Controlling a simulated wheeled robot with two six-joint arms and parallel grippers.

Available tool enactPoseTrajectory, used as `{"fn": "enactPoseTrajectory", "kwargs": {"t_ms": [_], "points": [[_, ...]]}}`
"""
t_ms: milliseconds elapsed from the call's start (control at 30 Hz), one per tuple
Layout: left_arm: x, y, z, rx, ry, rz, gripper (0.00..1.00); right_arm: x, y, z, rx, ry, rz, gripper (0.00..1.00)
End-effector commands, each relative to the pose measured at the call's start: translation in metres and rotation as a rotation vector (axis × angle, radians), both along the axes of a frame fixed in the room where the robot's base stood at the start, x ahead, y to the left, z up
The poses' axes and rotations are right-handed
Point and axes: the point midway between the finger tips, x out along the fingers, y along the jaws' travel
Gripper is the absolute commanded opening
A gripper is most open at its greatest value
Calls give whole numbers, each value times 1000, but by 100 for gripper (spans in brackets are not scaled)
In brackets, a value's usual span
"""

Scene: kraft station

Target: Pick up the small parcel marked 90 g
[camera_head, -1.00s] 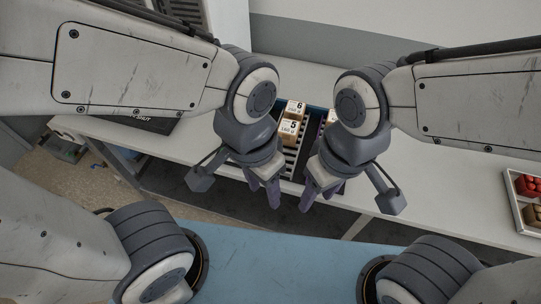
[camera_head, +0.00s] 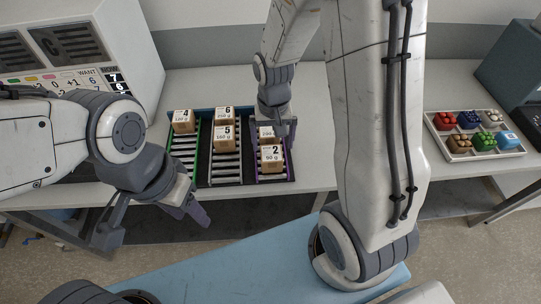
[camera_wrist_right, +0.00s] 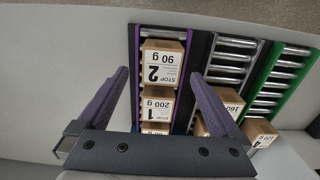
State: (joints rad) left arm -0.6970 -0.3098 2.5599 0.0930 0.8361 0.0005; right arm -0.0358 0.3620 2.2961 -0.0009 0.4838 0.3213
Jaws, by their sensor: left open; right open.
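The small parcel marked 90 g (camera_head: 271,153) is a brown box with a white label and a large 2. It sits at the near end of the purple-edged roller lane, and shows upside down in the right wrist view (camera_wrist_right: 162,64). My right gripper (camera_head: 279,126) is over that lane, just behind the parcel in the head view. In the wrist view its open fingers (camera_wrist_right: 158,84) stand either side of the parcel column, with nothing clearly held. My left gripper (camera_head: 190,208) is open and empty, left of the lanes and nearer the head.
A 200 g parcel marked 1 (camera_wrist_right: 157,104) stands directly behind the 90 g one. Parcels marked 5 (camera_head: 224,138), 6 (camera_head: 224,114) and 4 (camera_head: 183,121) stand in the other lanes. A tray of coloured pieces (camera_head: 444,140) is at right. A display machine (camera_head: 125,45) stands at left.

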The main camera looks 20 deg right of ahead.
Motion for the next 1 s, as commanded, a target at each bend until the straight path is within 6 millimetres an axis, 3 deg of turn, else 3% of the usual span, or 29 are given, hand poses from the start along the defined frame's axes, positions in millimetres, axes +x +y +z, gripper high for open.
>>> {"fn": "enactPoseTrajectory", "kwargs": {"t_ms": [600,933,967,1000], "points": [[0,0,14,0,0,1,50,1,4,-65,0,3,5,100],[0,0,14,0,0,1,50,2,4,-73,1,-1,5,100],[0,0,14,0,0,1,50,2,4,-73,1,-1,5,96],[0,0,14,0,0,1,50,2,4,-73,1,-1,5,81]]}}
